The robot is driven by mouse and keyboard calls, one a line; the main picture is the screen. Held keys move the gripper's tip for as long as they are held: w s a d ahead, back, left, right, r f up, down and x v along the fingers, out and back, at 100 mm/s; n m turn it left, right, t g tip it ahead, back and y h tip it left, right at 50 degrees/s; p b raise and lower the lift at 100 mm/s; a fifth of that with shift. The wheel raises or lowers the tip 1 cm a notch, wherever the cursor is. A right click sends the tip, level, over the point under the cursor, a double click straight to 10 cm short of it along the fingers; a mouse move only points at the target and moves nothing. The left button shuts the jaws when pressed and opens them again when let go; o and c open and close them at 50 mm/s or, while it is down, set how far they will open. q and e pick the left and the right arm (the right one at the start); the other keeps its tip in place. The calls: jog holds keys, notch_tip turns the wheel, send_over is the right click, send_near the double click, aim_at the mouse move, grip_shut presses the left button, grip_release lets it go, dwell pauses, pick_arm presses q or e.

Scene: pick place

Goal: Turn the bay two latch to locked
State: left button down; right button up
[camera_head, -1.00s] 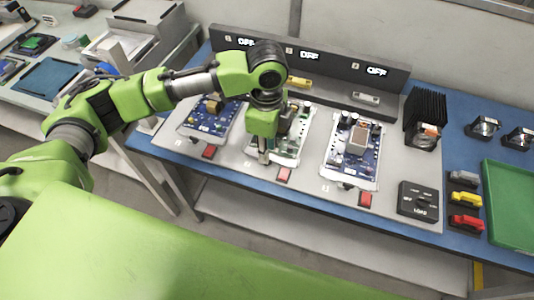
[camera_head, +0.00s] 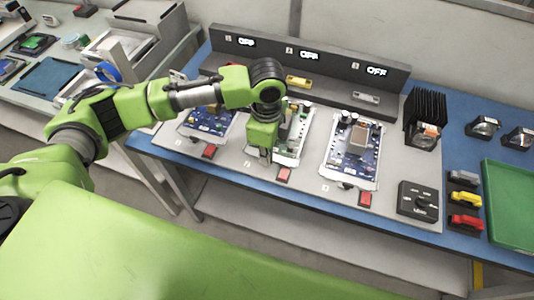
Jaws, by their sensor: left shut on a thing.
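The middle bay holds a green and white board (camera_head: 298,138) on the grey bench plate. My left gripper (camera_head: 265,158) points down at the front left edge of this board, just behind and left of a red block (camera_head: 284,174). It is shut on the bay two latch, which its fingers and wrist hide, so the latch's angle cannot be told. The sign above the middle bay (camera_head: 309,55) reads OFF. My right gripper is not in view.
Blue boards lie in the left bay (camera_head: 208,122) and the right bay (camera_head: 352,143). A black dial box (camera_head: 418,201), a black heatsink (camera_head: 425,108) and a green tray (camera_head: 513,205) stand at the right. A dark panel with OFF signs runs along the back.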

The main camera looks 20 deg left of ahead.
pick_arm(q)
jog(key=shift+r+m+p, duration=0.25)
jog(key=shift+m+p, duration=0.55)
jog(key=shift+p, duration=0.3)
jog(key=m+p, duration=0.2)
jog(key=shift+p, duration=0.3)
jog(key=m+p, duration=0.2)
jog(key=m, duration=0.2)
jog(key=shift+p, duration=0.4)
jog(key=m+p, duration=0.2)
jog(key=m, duration=0.2)
jog(key=shift+f+m, duration=0.1)
jog(key=shift+m, duration=0.2)
jog(key=m+p, duration=0.1)
jog(key=m, duration=0.1)
jog(key=shift+m, duration=0.3)
jog(key=shift+f+m, duration=0.1)
jog(key=shift+m, duration=1.4)
jog(key=c, duration=2.2)
grip_release()
